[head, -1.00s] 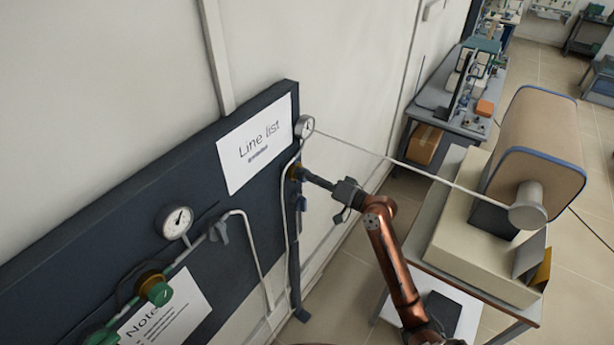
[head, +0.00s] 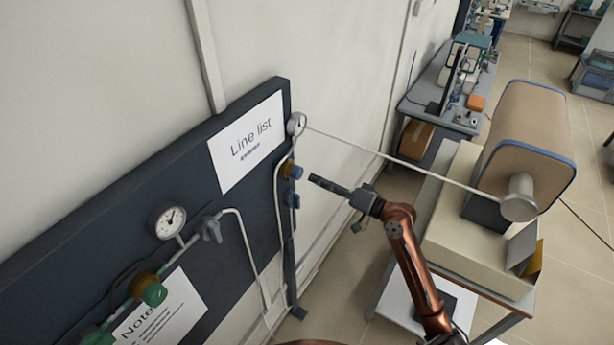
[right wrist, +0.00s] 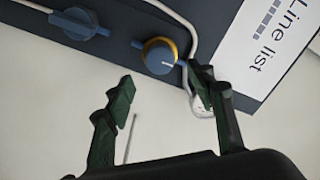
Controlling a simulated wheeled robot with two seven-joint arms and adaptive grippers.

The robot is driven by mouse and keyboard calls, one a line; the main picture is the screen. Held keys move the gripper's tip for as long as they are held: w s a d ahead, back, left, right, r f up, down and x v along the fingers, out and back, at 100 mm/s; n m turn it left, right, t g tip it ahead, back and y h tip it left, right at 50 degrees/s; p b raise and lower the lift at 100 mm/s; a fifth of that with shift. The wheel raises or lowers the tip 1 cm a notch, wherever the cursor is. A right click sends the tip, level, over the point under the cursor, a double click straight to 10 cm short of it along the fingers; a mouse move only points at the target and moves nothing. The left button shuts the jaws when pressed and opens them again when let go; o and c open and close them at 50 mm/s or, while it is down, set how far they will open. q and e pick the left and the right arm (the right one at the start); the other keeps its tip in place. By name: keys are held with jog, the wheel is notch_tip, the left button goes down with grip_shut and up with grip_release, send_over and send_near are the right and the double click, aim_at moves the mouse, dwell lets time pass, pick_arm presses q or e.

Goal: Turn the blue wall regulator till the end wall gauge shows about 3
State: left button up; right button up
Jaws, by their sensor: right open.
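The blue wall regulator (head: 296,171) has a yellow collar and sits on a pipe at the right end of the dark wall board. It also shows in the right wrist view (right wrist: 160,58), with a pale mark on its face. The end wall gauge (head: 297,124) is a small round white dial above it; its reading is too small to tell. My right gripper (head: 316,181) is open and empty, apart from the regulator and to its right. In the right wrist view its fingers (right wrist: 162,82) are spread below the knob. My left gripper is out of view.
A blue lever valve (head: 292,200) sits just below the regulator. Another gauge (head: 167,219), a grey valve (head: 211,229) and a green knob (head: 153,293) are further left. A thin line runs from the end gauge to the furnace (head: 520,135) on the right.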

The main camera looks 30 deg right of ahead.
jog(key=shift+v, duration=2.1)
